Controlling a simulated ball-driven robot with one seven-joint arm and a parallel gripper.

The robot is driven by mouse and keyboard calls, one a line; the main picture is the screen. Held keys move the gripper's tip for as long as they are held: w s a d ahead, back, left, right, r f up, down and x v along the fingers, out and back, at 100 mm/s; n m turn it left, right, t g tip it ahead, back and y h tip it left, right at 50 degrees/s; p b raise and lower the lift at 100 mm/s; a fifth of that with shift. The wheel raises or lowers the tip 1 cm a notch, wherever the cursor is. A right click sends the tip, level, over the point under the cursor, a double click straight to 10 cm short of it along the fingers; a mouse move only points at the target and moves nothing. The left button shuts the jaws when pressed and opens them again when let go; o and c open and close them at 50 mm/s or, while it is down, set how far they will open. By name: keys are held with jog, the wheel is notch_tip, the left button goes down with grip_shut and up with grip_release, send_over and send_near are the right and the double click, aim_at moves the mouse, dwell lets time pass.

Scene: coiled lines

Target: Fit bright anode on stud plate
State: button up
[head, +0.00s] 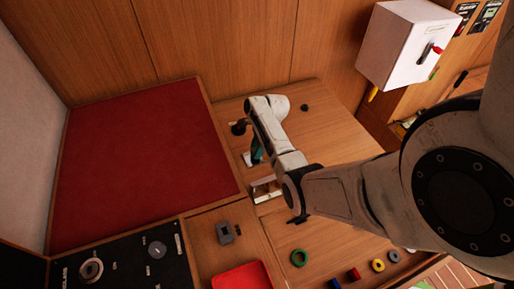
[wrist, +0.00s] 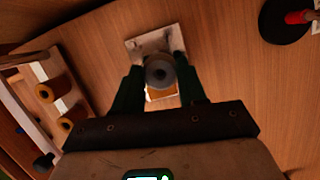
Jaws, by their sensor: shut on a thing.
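The bright anode, a grey round piece with a dark centre hole (wrist: 160,71), is between the dark green fingers of my gripper (wrist: 160,80), which is shut on it. The stud plate, a pale square plate (wrist: 148,41), lies on the wooden top beneath and behind the anode in the wrist view. The anode covers the plate's middle, so the stud is hidden, and I cannot tell whether they touch. In the head view my gripper (head: 258,152) shows as a teal finger beside the pale plate (head: 247,158); my arm hides the anode there.
A black round base with a red handle (wrist: 289,20) stands at the upper right of the wrist view. A pale holder with tan cylinders (wrist: 51,91) is at left.

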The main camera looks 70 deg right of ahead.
jog(key=shift+f, duration=0.3)
jog(key=shift+f+b, duration=0.3)
jog(key=shift+b, duration=0.1)
jog(key=shift+f, duration=0.35)
jog(key=o, duration=1.2)
notch_tip(320, 180, up, 6)
jog(key=p, duration=0.6)
jog(key=shift+r, duration=0.1)
